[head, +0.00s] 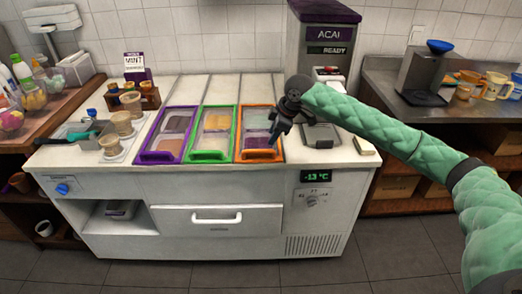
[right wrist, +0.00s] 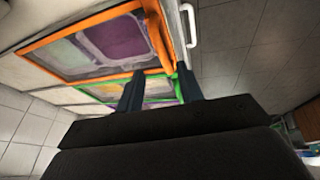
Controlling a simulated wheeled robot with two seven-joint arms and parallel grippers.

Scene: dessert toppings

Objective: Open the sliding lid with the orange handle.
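The orange-framed sliding lid (head: 242,144) is the rightmost of three see-through lids in the counter top and looks closed. Its orange handle (head: 257,156) runs along the front edge. In the right wrist view the orange handle (right wrist: 157,34) lies just beyond my fingertips. My right gripper (head: 274,139) is over the right front part of the orange lid, pointing down. In the right wrist view its two fingers (right wrist: 160,82) stand apart with nothing between them. I cannot tell whether a finger touches the handle. My left gripper is not in view.
A green lid (head: 234,120) and a purple lid (head: 143,146) lie to the left. The acai machine (head: 325,40) stands behind on the right. Cups (head: 112,144) stand at the counter's left. A white drawer handle (head: 216,220) is on the front below.

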